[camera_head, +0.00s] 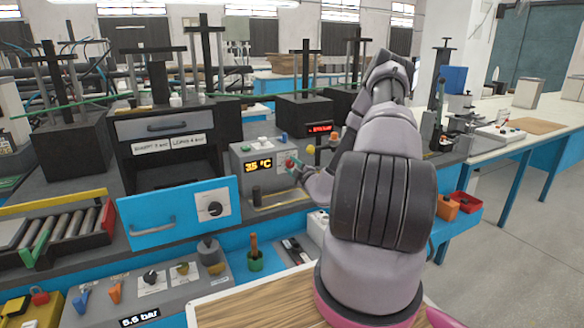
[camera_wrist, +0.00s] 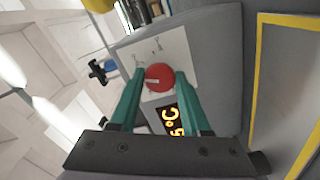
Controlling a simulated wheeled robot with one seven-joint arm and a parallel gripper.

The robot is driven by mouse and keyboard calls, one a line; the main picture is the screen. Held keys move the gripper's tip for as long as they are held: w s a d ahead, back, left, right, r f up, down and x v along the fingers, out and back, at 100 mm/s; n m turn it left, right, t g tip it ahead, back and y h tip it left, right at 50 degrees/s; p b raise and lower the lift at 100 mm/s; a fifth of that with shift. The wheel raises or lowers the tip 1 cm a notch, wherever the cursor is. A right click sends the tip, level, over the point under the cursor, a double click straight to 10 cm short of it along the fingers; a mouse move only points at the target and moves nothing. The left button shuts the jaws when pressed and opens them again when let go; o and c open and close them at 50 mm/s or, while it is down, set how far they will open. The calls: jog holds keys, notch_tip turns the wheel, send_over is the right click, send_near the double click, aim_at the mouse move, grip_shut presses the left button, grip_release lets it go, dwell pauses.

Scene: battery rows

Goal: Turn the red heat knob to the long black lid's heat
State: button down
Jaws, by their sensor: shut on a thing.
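The red heat knob (camera_wrist: 159,77) sits on a pale plate of a grey control box in the wrist view, with a light pointer mark on its face. The knob also shows small in the head view (camera_head: 290,162). My gripper (camera_wrist: 162,78) has its two teal fingers on either side of the knob and is shut on it; it also shows in the head view (camera_head: 293,166). An amber display (camera_head: 258,163) beside the knob reads 35 °C. I cannot make out a long black lid for certain.
A red-lettered display (camera_head: 320,128) is behind. A yellow-edged panel (camera_wrist: 258,90) lies right in the wrist view.

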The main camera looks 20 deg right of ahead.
jog(key=shift+f+m, duration=0.1)
jog(key=shift+m, duration=1.9)
jog(key=shift+c, duration=1.9)
grip_release()
jog(key=shift+s, duration=0.1)
jog(key=s, duration=1)
jog(key=shift+s+d, duration=0.2)
jog(key=shift+s, duration=0.15)
